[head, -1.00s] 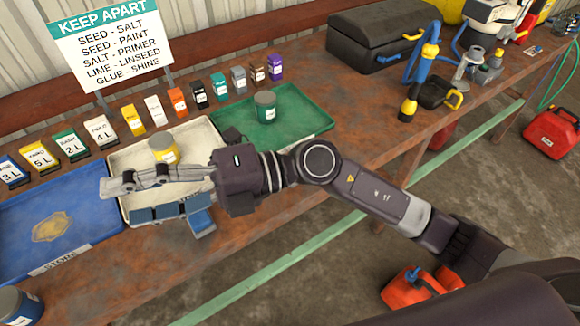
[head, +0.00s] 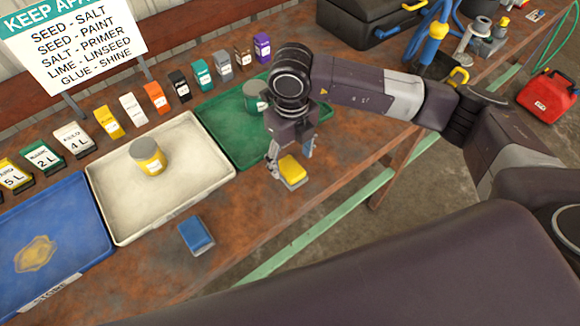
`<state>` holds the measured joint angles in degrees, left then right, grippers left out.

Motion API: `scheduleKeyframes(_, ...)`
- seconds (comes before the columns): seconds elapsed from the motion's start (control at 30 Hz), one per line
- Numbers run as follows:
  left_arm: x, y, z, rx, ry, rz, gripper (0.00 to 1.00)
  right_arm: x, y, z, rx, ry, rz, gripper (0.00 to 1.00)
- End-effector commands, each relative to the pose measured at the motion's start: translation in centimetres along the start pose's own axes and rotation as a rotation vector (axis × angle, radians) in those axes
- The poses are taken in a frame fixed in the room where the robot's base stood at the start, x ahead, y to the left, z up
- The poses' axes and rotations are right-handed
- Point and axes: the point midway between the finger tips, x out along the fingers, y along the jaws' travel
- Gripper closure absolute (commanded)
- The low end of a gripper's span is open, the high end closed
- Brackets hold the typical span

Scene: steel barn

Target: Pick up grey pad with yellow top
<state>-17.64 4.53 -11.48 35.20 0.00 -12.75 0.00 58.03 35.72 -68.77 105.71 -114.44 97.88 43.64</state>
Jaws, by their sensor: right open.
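The grey pad with the yellow top (head: 292,172) lies on the rusty bench near its front edge, just in front of the green tray. My right gripper (head: 290,161) points down at it, open, with one finger at the pad's left and the other toward its far right side. I cannot tell whether the fingers touch the pad. My left gripper is not in view.
A blue-topped pad (head: 196,236) lies in front of the cream tray (head: 190,190), which holds a yellow-labelled tin (head: 148,157). The green tray (head: 222,137) holds another tin (head: 256,96), partly hidden by my wrist. A blue tray (head: 75,262) is at left. Small boxes line the back.

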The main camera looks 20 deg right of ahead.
Motion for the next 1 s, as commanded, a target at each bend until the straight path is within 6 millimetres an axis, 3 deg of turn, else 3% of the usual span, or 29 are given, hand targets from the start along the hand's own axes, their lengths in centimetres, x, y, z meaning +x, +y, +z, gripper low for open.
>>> scheduleKeyframes(0.07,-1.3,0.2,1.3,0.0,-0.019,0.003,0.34,0.8,0.2,-0.4,-0.001,0.006,0.001,0.39)
scheduleKeyframes(0.17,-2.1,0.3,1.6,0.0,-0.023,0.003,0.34,2.4,0.4,-0.5,-0.002,0.005,0.002,0.39)
scheduleKeyframes(0.3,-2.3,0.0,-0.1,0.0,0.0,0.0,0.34,4.1,0.4,-0.4,-0.001,0.001,0.003,0.39)
scheduleKeyframes(0.43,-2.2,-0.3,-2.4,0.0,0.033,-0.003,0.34,4.5,0.4,-0.3,-0.002,-0.001,0.002,0.39)
scheduleKeyframes(0.57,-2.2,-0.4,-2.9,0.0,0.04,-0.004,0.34,4.5,0.4,-0.3,-0.002,-0.001,0.002,0.39)
scheduleKeyframes(1.0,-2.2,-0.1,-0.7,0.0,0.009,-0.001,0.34,4.4,0.4,-0.3,-0.002,-0.001,0.003,0.84)
